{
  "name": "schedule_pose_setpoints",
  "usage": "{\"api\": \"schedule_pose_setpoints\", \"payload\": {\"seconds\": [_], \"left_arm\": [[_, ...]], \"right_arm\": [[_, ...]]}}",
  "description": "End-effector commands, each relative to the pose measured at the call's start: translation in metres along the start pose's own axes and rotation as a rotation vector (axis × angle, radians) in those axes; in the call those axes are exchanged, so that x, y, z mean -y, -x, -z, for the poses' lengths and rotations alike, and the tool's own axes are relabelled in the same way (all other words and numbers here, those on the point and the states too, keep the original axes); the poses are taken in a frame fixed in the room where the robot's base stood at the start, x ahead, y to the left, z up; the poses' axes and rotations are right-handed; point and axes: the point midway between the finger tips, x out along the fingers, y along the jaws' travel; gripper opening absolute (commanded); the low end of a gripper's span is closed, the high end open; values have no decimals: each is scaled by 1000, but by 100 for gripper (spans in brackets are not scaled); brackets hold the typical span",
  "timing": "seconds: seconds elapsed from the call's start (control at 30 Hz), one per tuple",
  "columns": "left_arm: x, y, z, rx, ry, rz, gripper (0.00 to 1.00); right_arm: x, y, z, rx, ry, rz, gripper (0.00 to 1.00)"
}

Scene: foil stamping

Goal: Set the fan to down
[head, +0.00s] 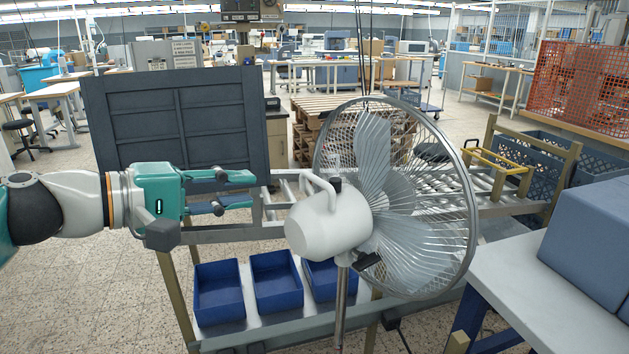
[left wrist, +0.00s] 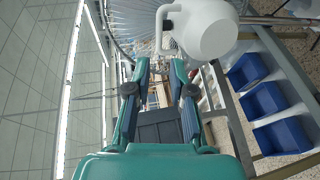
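The fan (head: 325,225) stands in the middle of the head view on a thin metal pole. It has a white motor housing with a loop handle on top and a round wire cage (head: 470,180) facing right, slightly tilted. My left gripper (head: 250,190) is open and empty, to the left of the housing and apart from it, at about handle height. In the left wrist view the fan's housing (left wrist: 207,28) is at the top right, beyond the open fingers (left wrist: 160,75), with its handle toward the left. My right gripper is not in view.
A dark panel (head: 130,130) stands behind my left gripper. Blue bins (head: 218,292) sit on a low rack below the fan. A table (head: 560,265) with a blue-grey box (head: 595,235) is at the right. A roller conveyor (head: 430,180) runs behind the fan.

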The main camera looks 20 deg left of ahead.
Motion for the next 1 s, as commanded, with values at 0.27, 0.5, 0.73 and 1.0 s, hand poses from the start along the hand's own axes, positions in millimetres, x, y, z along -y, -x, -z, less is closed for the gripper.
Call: {"api": "schedule_pose_setpoints", "payload": {"seconds": [0.27,0.5,0.73,1.0], "left_arm": [[-1,-60,-1,6,1,4,22],[0,-109,-1,3,0,4,22],[1,-138,0,0,0,3,22],[1,-144,1,-2,-1,2,22]], "right_arm": [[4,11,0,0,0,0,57],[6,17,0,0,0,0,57],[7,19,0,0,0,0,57],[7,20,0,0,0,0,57]]}}
